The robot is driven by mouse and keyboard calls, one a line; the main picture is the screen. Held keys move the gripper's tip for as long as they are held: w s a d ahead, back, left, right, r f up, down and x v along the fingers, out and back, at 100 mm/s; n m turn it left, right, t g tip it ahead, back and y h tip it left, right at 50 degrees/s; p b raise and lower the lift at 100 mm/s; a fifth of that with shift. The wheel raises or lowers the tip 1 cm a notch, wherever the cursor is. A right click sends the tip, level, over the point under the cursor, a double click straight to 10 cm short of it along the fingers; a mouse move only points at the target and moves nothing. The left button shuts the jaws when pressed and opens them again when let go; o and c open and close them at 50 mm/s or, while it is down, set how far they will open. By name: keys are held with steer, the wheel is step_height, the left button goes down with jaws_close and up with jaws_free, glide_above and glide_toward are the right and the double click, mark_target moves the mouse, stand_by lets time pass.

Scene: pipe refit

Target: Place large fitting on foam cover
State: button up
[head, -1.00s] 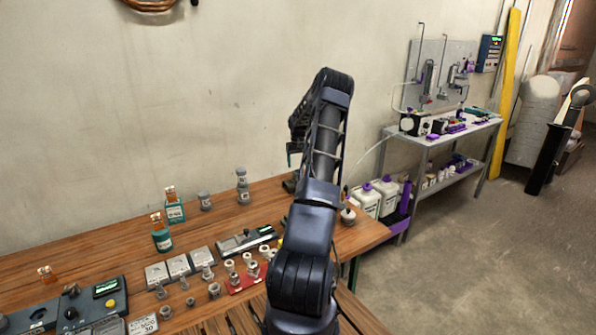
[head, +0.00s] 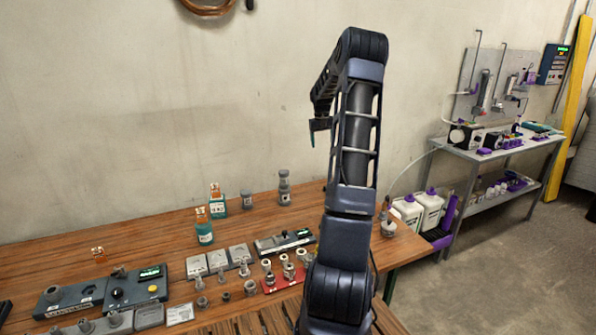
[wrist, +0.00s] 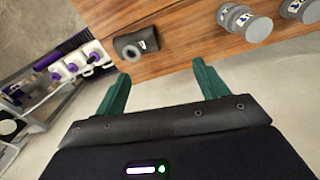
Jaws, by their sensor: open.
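My gripper (head: 318,130) is raised above the wooden table, with nothing seen between its jaws. In the wrist view its two green fingers (wrist: 160,82) are spread apart. Several smaller grey fittings (head: 250,287) stand at the front of the table. I cannot pick out the foam cover for certain.
Labelled grey cylinders (head: 284,187) and orange-capped bottles (head: 204,232) stand at the back of the wooden table (head: 130,246). A red tray (head: 284,279), grey blocks (head: 217,262) and a control box (head: 137,288) crowd its front. A metal bench (head: 520,150) stands at right.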

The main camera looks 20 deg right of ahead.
steer(key=s+a+r+n+t+h, duration=0.1)
steer(key=s+a+r, duration=0.6)
steer(key=s+a, duration=0.3)
steer(key=s+a+r+t, duration=0.1)
steer(key=s+a+r, duration=0.7)
steer(key=a, duration=0.4)
steer(key=s+a+f, duration=0.1)
steer(key=s+a, duration=0.2)
steer(key=s, duration=0.6)
steer(key=s+a+f+t+y, duration=0.1)
steer(key=s+a, duration=0.3)
steer(key=s, duration=0.5)
steer(key=s+a+f+n+t+y, duration=0.1)
steer(key=s+a, duration=0.2)
steer(key=s, duration=0.6)
steer(key=shift+a, duration=0.25)
steer(key=shift+s+f, duration=0.1)
